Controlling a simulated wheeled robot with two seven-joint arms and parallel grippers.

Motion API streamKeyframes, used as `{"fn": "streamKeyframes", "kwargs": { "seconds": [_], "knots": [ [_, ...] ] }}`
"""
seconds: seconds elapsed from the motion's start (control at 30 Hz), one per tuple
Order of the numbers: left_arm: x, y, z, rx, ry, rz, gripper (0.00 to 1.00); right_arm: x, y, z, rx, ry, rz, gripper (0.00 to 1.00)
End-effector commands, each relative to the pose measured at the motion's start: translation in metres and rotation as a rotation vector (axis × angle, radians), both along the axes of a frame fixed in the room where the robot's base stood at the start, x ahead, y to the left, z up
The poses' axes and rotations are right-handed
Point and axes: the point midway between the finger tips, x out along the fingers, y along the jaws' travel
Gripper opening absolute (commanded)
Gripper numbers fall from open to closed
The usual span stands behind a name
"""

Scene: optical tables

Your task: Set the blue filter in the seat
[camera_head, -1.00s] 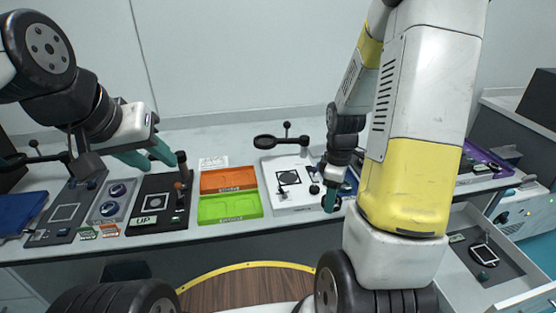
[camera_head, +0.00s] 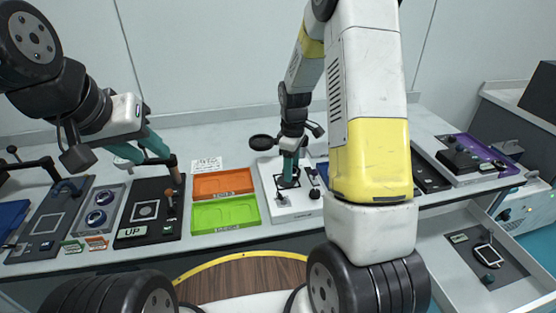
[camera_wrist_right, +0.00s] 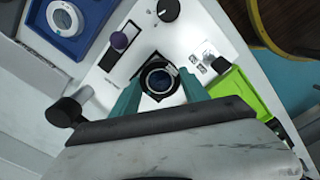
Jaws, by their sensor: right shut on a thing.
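My right gripper (camera_head: 289,178) is low over the white plate (camera_head: 276,211), at the black-outlined square seat (camera_head: 277,184). In the right wrist view, the right gripper (camera_wrist_right: 160,86) is shut on the filter, a black ring with dark glass (camera_wrist_right: 159,80). The filter is over the seat, and its blue tint is hard to make out. I cannot tell whether it touches the seat, as the fingers and ring hide most of it. My left gripper (camera_head: 148,153) is open and empty, above the table near the black UP plate (camera_head: 134,233).
An orange tray (camera_head: 222,184) and a green tray (camera_head: 225,214) lie left of the white plate. A purple knob (camera_wrist_right: 120,41) and black knob (camera_wrist_right: 168,10) stand near the seat. A blue tray holding a white ring (camera_wrist_right: 63,18) is beside the plate. An open drawer (camera_head: 455,265) is at the right.

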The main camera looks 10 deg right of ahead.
Motion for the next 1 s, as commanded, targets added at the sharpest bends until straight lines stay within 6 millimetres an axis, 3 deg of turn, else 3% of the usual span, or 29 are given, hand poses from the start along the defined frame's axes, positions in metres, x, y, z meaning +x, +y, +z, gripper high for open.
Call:
{"fn": "streamKeyframes", "kwargs": {
  "seconds": [0.2, 0.5, 0.87, 0.9, 1.0],
  "knots": [
    [0.0, 0.0, 0.0, 0.0, 0.0, 0.0, 0.36, 0.019, 0.012, -0.003, -0.001, 0.001, 0.0, 0.11],
    [0.0, 0.0, 0.0, 0.0, 0.0, 0.0, 0.36, 0.018, 0.012, -0.036, -0.001, 0.003, -0.001, 0.11],
    [0.0, 0.0, 0.0, 0.0, 0.0, 0.0, 0.36, 0.019, 0.012, -0.04, 0.0, 0.0, -0.001, 0.11],
    [0.0, 0.0, 0.0, 0.0, 0.0, 0.0, 0.36, 0.019, 0.012, -0.04, 0.0, 0.0, -0.001, 0.57],
    [0.0, 0.0, 0.0, 0.0, 0.0, 0.0, 0.36, 0.019, 0.011, -0.04, 0.0, 0.0, -0.001, 0.75]
  ]
}}
